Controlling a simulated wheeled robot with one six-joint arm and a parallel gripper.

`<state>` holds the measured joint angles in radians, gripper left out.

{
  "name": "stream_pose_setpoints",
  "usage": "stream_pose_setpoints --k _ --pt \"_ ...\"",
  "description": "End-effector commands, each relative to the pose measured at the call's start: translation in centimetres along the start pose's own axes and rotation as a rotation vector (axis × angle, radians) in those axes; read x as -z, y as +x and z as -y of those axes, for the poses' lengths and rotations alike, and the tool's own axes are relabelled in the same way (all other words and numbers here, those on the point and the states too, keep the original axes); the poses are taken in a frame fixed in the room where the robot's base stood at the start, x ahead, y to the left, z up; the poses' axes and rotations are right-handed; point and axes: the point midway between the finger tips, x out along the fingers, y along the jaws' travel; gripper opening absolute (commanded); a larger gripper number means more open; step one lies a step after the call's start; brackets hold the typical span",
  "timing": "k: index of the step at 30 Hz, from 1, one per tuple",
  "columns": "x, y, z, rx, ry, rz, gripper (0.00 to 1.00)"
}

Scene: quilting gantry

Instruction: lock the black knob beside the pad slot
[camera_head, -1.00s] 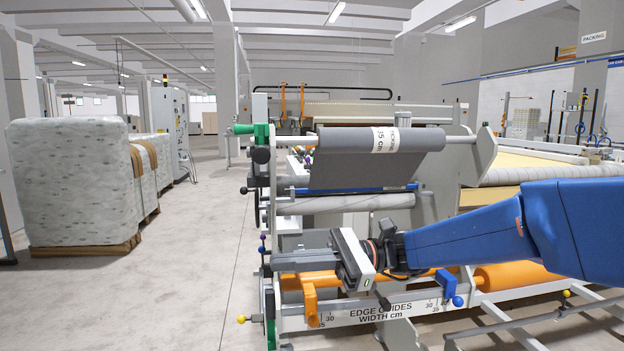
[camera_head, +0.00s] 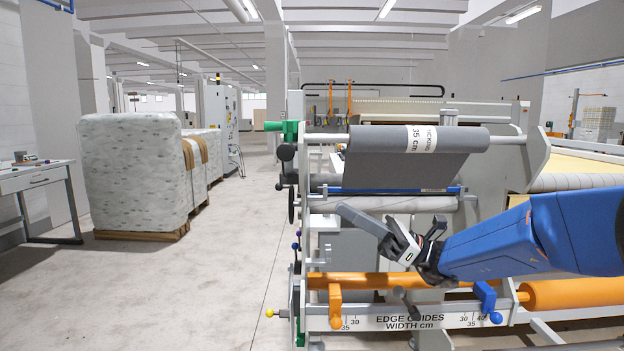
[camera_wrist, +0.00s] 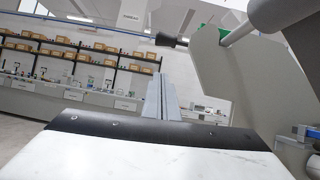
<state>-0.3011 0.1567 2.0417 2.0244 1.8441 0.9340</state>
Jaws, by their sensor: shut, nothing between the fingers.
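My gripper (camera_head: 342,208) is in front of the grey roller frame, with its long grey fingers together and pointing up and to the left. In the wrist view the fingers (camera_wrist: 161,97) are closed and empty. A round black knob (camera_head: 286,152) sits at the left end of the frame, below a green bracket, up and left of my fingertips. A smaller black knob (camera_head: 279,186) is just below it. A black knob (camera_wrist: 168,41) on a rod shows in the wrist view above the fingertips, apart from them. I cannot tell which knob is beside the pad slot; no slot is clearly visible.
A grey ticking roll (camera_head: 418,150) hangs above my gripper. A blue bar (camera_head: 390,190) and a pale roller (camera_head: 385,204) lie close behind it. An orange roller (camera_head: 365,281) and edge-guide rail (camera_head: 400,317) are below. The floor (camera_head: 215,265) left of the frame is clear.

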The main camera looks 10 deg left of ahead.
Motion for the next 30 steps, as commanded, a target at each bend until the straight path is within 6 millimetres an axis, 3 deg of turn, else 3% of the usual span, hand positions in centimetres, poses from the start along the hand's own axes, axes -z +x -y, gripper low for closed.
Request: stream_pose_setpoints --k 5,20,30 --pt "0.0 1.4 -0.1 -0.003 0.0 0.0 0.0" --pt "0.1 9.9 -0.1 -0.004 0.0 -0.001 0.0" --pt "-2.6 12.5 -0.1 -0.001 -0.001 -0.001 0.0"
